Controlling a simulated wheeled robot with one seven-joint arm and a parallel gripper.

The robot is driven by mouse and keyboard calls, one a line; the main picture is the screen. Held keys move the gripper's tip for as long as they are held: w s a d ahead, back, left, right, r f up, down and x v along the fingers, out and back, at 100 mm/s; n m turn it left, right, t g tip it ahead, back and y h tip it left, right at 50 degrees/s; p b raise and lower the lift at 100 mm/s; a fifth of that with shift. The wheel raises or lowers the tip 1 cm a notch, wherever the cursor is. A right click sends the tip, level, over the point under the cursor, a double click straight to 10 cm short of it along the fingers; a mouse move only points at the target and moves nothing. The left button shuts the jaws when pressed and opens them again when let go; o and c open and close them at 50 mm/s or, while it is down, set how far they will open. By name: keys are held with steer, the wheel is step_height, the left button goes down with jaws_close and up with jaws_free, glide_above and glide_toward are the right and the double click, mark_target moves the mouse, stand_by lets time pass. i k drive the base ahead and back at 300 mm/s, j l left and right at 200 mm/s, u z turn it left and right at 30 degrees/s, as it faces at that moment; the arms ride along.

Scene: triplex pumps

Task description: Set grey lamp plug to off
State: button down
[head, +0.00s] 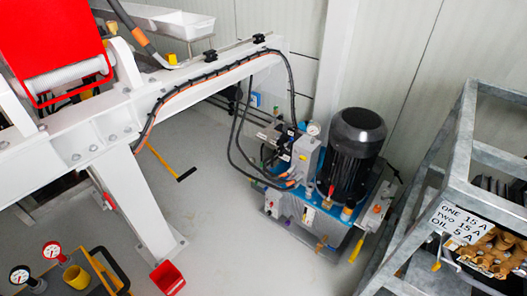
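I cannot make out a grey lamp plug for certain in the head view. A hydraulic power unit (305,215) with a black motor (355,150) stands on the floor near the wall. A small grey box with a red part (377,208) sits on its right side; I cannot tell what it is. My gripper is not in view.
A white steel frame (215,82) with cables along its beam fills the left. A galvanised rack (460,130) at right carries a sign (460,220) and brown gloves or similar (495,252). Gauges (52,250) stand at lower left. Grey floor (215,215) lies open between.

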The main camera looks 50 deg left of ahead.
mark_target(285, 126)
steer(key=u, duration=1.45)
